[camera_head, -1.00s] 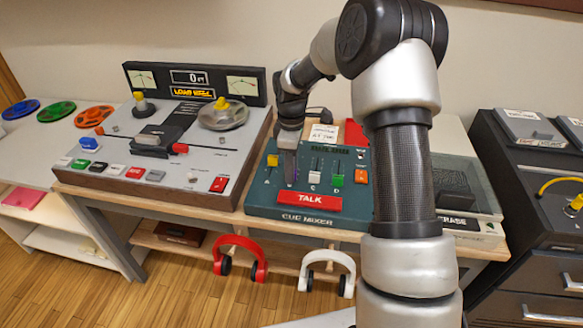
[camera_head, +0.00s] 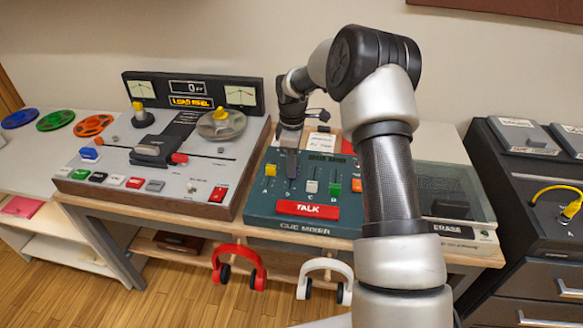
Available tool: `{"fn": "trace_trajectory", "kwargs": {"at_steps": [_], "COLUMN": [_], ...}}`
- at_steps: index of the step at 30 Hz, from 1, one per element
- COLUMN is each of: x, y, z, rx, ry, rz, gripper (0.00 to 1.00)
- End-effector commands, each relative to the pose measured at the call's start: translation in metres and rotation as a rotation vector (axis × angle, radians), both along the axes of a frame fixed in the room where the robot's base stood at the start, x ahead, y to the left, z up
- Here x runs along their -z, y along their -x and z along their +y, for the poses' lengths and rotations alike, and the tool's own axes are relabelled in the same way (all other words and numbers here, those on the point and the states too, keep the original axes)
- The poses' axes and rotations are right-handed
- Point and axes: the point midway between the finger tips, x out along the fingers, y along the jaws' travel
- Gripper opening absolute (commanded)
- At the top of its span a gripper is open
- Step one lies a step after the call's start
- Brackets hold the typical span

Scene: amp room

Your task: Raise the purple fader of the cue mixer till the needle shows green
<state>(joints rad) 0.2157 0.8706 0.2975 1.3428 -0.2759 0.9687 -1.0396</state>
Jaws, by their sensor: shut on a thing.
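The teal cue mixer (camera_head: 268,207) stands on the bench in the middle of the head view. Its yellow fader (camera_head: 270,170) is at the left, then the white fader (camera_head: 311,186) and the green fader (camera_head: 335,189) to the right. My gripper (camera_head: 290,172) reaches down over the second slot, between yellow and white, and is shut on the purple fader there. The jaws cover that fader, so its height is hard to read. I cannot make out a needle on the mixer; my arm covers its right part.
A tape machine (camera_head: 225,165) with two needle meters stands left of the mixer. The red talk bar (camera_head: 307,210) lies just in front of the faders. An erase unit (camera_head: 455,233) is at the right. Red headphones (camera_head: 240,262) and white headphones (camera_head: 322,270) hang below the bench.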

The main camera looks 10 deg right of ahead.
Motion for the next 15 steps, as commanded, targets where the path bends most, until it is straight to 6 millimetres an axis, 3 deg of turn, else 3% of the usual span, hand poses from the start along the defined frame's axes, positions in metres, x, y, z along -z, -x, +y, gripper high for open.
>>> {"fn": "trace_trajectory", "kwargs": {"at_steps": [3,4,6,15], "x": [-0.001,-0.001,-0.001,-0.001], "y": [-0.0007,-0.0006,-0.0005,0.0], "z": [0.0006,0.0005,0.0005,0.0003], "rx": [-0.001,-0.001,-0.001,0.0], "ry": [0.0,0.0,0.0,-0.001], "rz": [-0.003,-0.002,-0.002,-0.001], "gripper": [0.0,0.19,0.31,0.33]}}
